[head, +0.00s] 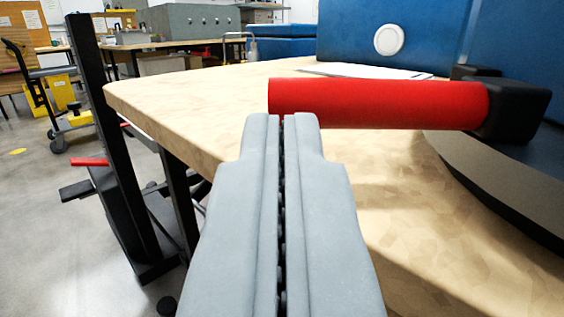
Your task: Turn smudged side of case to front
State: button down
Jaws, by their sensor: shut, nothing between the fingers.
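My gripper (282,120) is shut and empty, its grey fingers pointing forward over the near left part of a wooden worktable. A red cylindrical handle (375,104) lies across the view just beyond the fingertips. Its left end is free and its right end joins a black bracket (518,110). The bracket sits by a round grey and black base (500,170) at the right edge. A blue case (520,60) rises at the right, cut off by the frame; I cannot tell whether it is the task's case. No smudge shows. I cannot tell whether the fingertips touch the handle.
The wooden tabletop (185,95) has clear room left of the handle. A blue panel (350,35) with a white round disc (389,40) stands behind, with white papers (365,71) before it. A black post (115,140) stands left of the table.

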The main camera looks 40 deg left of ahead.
jog(key=shift+w+a+r, duration=0.1)
jog(key=shift+w+a, duration=0.25)
jog(key=shift+a, duration=0.1)
jog(key=shift+w+a+m+t+h, duration=0.45)
jog(key=shift+w+a+h, duration=0.1)
jog(key=shift+w+a, duration=0.5)
jog(key=shift+w+a+m+t+h, duration=0.35)
jog(key=shift+w+a+t+h, duration=0.15)
jog(key=shift+w+a, duration=0.55)
jog(key=shift+s+d, duration=0.1)
